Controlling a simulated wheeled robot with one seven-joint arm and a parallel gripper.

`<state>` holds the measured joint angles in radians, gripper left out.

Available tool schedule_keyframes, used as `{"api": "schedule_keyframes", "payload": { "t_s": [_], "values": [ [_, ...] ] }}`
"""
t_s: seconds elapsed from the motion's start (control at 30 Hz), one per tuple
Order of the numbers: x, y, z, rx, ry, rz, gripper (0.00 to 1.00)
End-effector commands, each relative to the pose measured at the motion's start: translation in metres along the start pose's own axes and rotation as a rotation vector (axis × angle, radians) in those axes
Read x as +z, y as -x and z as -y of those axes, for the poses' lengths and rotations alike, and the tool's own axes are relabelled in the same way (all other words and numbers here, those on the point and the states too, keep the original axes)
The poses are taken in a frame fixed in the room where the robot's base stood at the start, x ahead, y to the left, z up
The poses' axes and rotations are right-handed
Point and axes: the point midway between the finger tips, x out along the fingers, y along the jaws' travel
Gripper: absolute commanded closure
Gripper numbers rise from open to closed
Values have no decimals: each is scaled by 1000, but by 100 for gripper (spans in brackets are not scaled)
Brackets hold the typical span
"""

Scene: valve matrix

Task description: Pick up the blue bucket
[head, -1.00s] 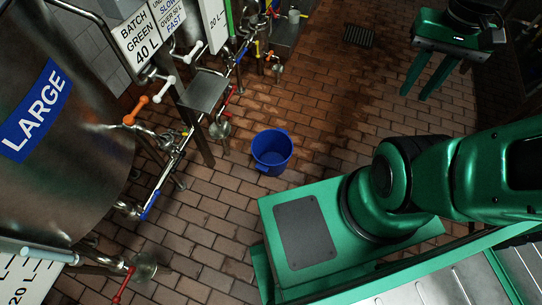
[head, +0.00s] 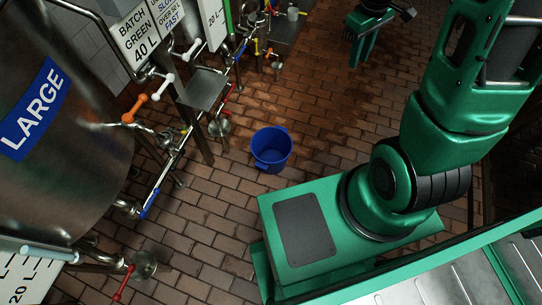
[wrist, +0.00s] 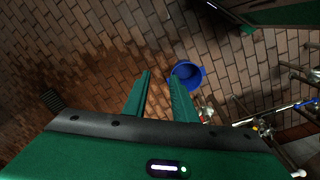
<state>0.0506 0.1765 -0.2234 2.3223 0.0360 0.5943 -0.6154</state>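The blue bucket (head: 272,150) stands upright on the brick floor, near the middle of the head view, with its open top showing. It also shows in the wrist view (wrist: 187,75), just right of the fingers. My gripper (head: 357,62) is at the top of the head view, beyond and to the right of the bucket and apart from it. In the wrist view its two green fingers (wrist: 160,76) are spread, with nothing held between them.
A large steel tank (head: 75,150) stands at the left. Pipes and valves with an orange handle (head: 135,108) and a blue handle (head: 150,204) run beside it. A floor drain (wrist: 53,99) shows in the wrist view. Brick floor around the bucket is clear.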

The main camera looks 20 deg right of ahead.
Motion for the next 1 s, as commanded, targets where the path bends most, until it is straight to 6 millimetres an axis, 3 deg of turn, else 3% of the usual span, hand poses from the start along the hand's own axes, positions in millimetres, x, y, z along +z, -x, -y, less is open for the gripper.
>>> {"api": "schedule_keyframes", "payload": {
  "t_s": [0.2, 0.5, 0.8, 1.0],
  "values": [
    [-59, -71, 5, 10, 273, -4, 75],
    [-120, -183, 32, 18, 647, -25, 75],
    [-151, -308, 77, 19, 1013, -56, 75],
    [-150, -395, 114, 17, 1250, -83, 75]
  ]
}}
